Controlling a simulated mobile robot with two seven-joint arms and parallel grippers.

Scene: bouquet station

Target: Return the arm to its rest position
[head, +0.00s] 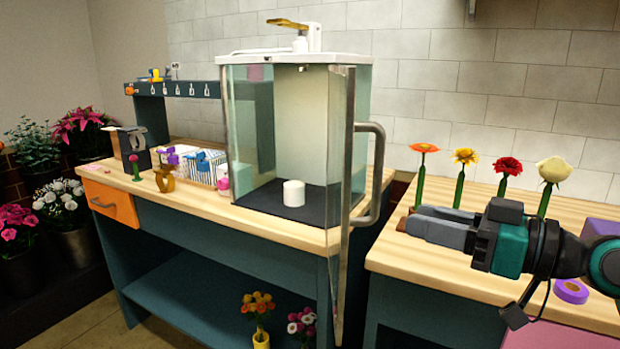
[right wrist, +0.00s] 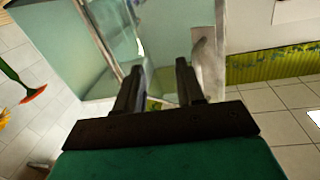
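My right arm reaches in from the right in the head view. Its gripper (head: 404,224) points left, over the right-hand wooden counter (head: 440,268) and in front of the standing flowers. In the right wrist view the two dark fingers (right wrist: 158,80) are apart with nothing held between them, so the gripper is open and empty. Beyond the fingers, that view shows glass panes and a metal door handle (right wrist: 204,58). My left gripper is in neither view.
A glass cabinet (head: 250,130) holds a white cylinder (head: 293,193); its door stands open, with a handle (head: 380,165) near my right gripper. Orange (head: 424,148), yellow (head: 465,157), red (head: 509,166) and cream (head: 553,170) flowers stand behind the gripper. A purple tape roll (head: 571,291) lies below my arm.

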